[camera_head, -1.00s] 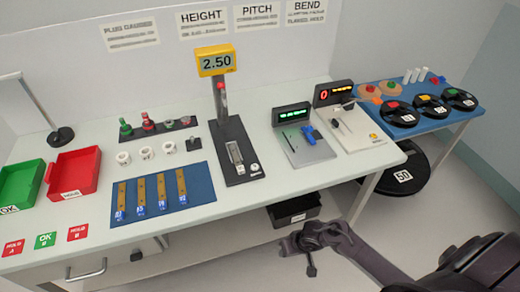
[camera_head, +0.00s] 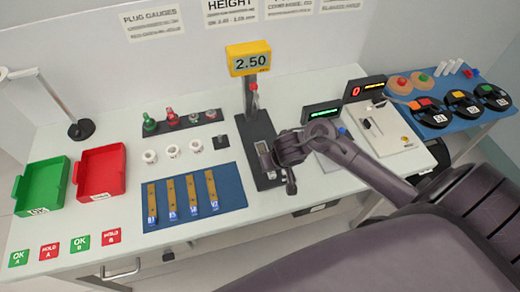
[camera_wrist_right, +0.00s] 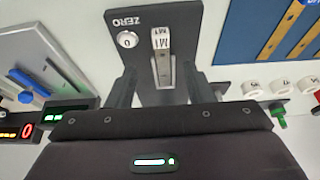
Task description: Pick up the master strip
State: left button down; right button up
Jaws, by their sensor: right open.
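The master strip (camera_wrist_right: 161,42) is a grey metal piece with an M1 label, lying on the dark base of the height station (camera_wrist_right: 178,18) beside a white ZERO knob (camera_wrist_right: 128,39). My right gripper (camera_head: 279,178) is over that base. In the right wrist view the gripper (camera_wrist_right: 160,76) is open, one finger on each side of the strip's line, with nothing held. My left gripper is not in view.
A blue mat (camera_head: 235,175) with several brass strips lies left of the station, white rings (camera_head: 172,151) and plug gauges (camera_head: 169,118) behind it. Red (camera_head: 120,160) and green (camera_head: 58,172) trays are at left. The pitch station (camera_head: 323,110) is close by on the right.

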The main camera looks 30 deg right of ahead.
aim_at(274, 176)
jog(key=shift+w+f, duration=0.25)
jog(key=shift+w, duration=0.05)
jog(key=b+x, duration=0.1)
jog(key=x, duration=0.2)
jog(key=shift+s+f+b, duration=0.3)
jog(key=shift+b, duration=0.05)
jog(key=x, duration=0.2)
jog(key=shift+w+f, duration=0.15)
jog(key=shift+f, duration=0.15)
jog(key=shift+w+f, duration=0.25)
jog(key=shift+f, duration=0.05)
grip_shut()
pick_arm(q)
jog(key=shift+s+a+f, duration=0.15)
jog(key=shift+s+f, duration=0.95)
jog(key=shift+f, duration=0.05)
